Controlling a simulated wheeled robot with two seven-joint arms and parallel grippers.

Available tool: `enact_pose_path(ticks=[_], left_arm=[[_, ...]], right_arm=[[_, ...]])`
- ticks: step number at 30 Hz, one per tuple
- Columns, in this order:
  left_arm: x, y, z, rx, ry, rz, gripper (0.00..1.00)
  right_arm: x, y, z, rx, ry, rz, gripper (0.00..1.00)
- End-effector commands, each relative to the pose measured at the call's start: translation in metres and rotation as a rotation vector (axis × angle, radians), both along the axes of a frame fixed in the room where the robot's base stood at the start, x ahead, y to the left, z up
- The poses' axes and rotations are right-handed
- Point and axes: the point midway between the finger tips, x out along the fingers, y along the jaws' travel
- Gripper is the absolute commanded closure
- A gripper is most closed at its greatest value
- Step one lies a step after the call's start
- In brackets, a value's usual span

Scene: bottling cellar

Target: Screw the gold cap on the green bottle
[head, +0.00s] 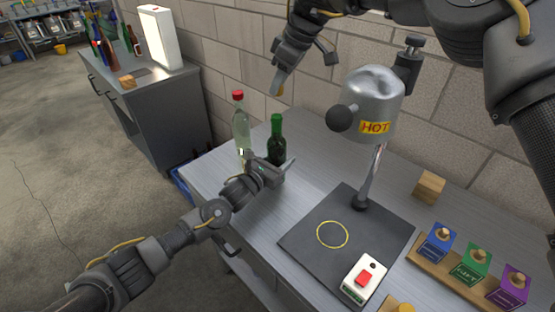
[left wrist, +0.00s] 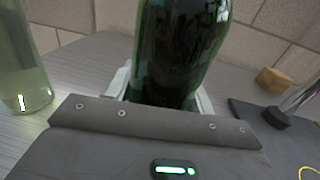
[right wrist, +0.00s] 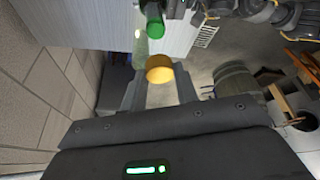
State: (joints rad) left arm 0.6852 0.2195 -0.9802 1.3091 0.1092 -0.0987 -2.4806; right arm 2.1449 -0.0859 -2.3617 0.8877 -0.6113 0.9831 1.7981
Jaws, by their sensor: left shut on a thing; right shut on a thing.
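The dark green bottle (head: 277,149) stands upright on the grey bench, with a brighter green neck top. My left gripper (head: 275,168) is shut on its lower body; the left wrist view shows the bottle (left wrist: 182,50) between the fingers. My right gripper (head: 281,80) is up by the wall, above the bottle, shut on the gold cap (head: 279,89). In the right wrist view the cap (right wrist: 159,69) sits between the fingertips, apart from the green bottle's top (right wrist: 154,21).
A clear bottle with a red cap (head: 241,125) stands close left of the green bottle. A HOT lamp-like device (head: 374,98) on a dark plate (head: 306,242) stands right. Beyond are a wooden block (head: 429,187) and a rack of coloured boxes (head: 431,267). The brick wall runs behind.

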Motion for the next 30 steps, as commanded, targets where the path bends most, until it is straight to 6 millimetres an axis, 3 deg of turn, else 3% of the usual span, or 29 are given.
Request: enact_pose_path(ticks=[5, 15, 30], left_arm=[[0.000, 0.000, 0.001, 0.000, -0.002, 0.001, 0.88], [0.001, 0.000, 0.001, 0.000, -0.002, 0.001, 0.88], [0.000, 0.000, 0.001, -0.001, -0.003, 0.001, 0.88]], right_arm=[[0.000, 0.000, -0.006, 0.001, 0.002, 0.000, 0.91], [-0.002, -0.001, -0.046, 0.003, 0.000, -0.001, 0.91], [-0.001, -0.001, -0.048, 0.003, -0.001, 0.000, 0.91]])
